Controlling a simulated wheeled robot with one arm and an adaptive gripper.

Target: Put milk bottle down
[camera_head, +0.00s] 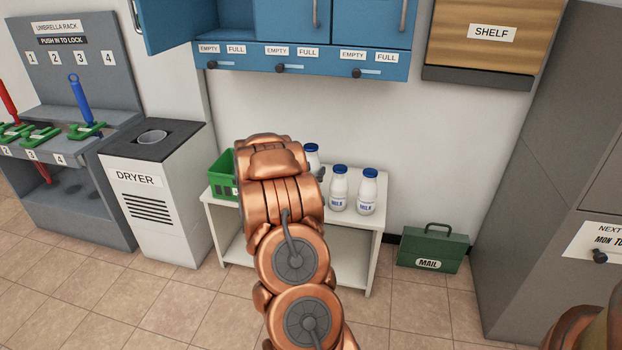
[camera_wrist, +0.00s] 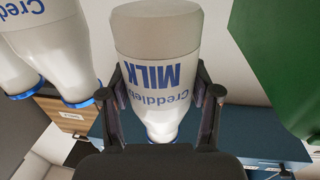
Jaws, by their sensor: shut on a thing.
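My gripper (camera_wrist: 162,105) is shut on a white milk bottle (camera_wrist: 158,50) with blue lettering, one finger on each side of it. The wrist picture is upside down, so the bottle's base is at the top. In the head view this bottle (camera_head: 313,158) shows only partly, with a blue cap, behind my copper arm. It is upright over the white table (camera_head: 375,225); I cannot tell whether its base touches the top. Two more milk bottles stand to its right, one nearer it (camera_head: 339,190) and one farther right (camera_head: 367,194).
A green crate (camera_head: 222,178) is on the table's left end. A blue cabinet (camera_head: 300,62) with EMPTY and FULL labels hangs above. A wooden shelf panel (camera_head: 493,52) is at upper right. A green mail box (camera_head: 433,252) stands on the floor, and a dryer (camera_head: 150,185) at left.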

